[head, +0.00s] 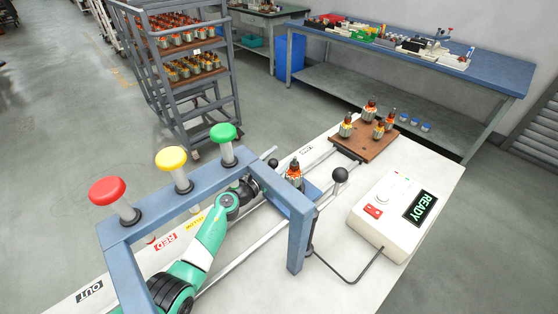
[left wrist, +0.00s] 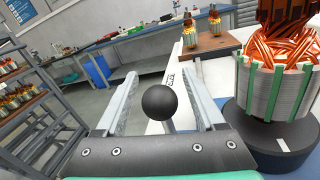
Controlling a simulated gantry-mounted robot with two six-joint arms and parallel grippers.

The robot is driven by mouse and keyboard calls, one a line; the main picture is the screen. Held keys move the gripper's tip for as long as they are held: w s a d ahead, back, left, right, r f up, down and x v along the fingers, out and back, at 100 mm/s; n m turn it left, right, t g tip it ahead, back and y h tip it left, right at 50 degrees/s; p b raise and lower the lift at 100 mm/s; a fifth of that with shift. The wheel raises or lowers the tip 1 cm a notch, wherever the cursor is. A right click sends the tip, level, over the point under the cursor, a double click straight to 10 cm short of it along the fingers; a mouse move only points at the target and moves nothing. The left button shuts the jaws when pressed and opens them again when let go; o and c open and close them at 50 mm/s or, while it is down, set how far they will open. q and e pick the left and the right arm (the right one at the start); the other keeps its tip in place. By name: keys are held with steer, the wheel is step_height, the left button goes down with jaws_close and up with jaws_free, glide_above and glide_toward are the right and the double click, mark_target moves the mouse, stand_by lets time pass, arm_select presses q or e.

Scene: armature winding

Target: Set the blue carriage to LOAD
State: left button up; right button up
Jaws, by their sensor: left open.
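The blue carriage (head: 312,191) sits on the rails near the blue frame and carries an armature (head: 295,174) with orange copper windings. In the left wrist view this armature (left wrist: 272,92) stands upright at the right on a dark round base. A black ball knob (head: 273,163) stands beside the carriage on its far left side. My left gripper (head: 266,158) is open, and in the left wrist view the knob (left wrist: 167,103) shows between its two fingers. I cannot tell whether they touch it. My right gripper is not in view.
A blue frame (head: 300,235) with red, yellow and green buttons spans the rails over my left arm. Another black knob (head: 339,175) and a control box (head: 395,215) reading READY are at the right. A brown pallet (head: 372,147) with several armatures stands at the rails' far end.

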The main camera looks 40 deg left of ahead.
arm_select(q)
jaws_close()
stand_by(1.3)
